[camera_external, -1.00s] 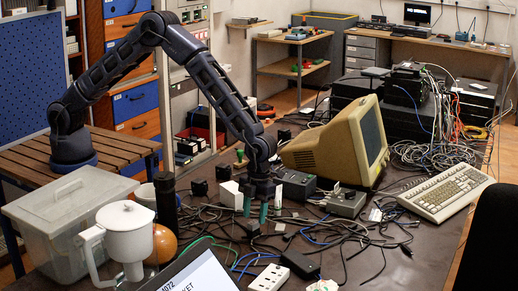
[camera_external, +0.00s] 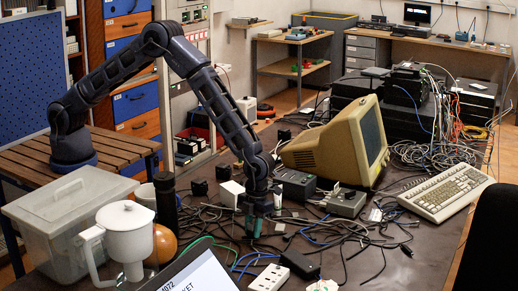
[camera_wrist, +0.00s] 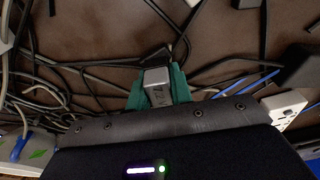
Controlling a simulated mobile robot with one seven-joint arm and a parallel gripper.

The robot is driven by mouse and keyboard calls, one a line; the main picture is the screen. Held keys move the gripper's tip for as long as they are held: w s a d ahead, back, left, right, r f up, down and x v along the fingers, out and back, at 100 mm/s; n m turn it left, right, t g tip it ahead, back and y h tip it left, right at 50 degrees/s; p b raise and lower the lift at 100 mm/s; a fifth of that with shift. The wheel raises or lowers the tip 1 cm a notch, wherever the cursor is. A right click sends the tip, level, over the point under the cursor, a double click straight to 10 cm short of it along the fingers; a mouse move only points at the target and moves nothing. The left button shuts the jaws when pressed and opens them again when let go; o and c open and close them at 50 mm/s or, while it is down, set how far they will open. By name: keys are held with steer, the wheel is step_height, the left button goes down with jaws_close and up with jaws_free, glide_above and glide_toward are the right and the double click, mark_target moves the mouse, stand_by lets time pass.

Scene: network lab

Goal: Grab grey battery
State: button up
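A small grey block with dark markings, which looks like the grey battery (camera_wrist: 158,88), stands between the green fingers of my gripper (camera_wrist: 159,92) in the wrist view. One finger is on each side, very close to it. I cannot tell whether both fingers press on it. In the external view my gripper (camera_external: 254,226) is low among the cables on the table, and the battery is hidden there or too small to make out.
Many loose cables (camera_external: 345,232) lie around my gripper. A white power strip (camera_external: 270,278) and a black adapter (camera_external: 299,263) are in front. A beige monitor (camera_external: 335,145) and a keyboard (camera_external: 446,192) stand to the right; a white jug (camera_external: 125,236) is at the left.

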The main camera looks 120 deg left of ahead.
jaws_close()
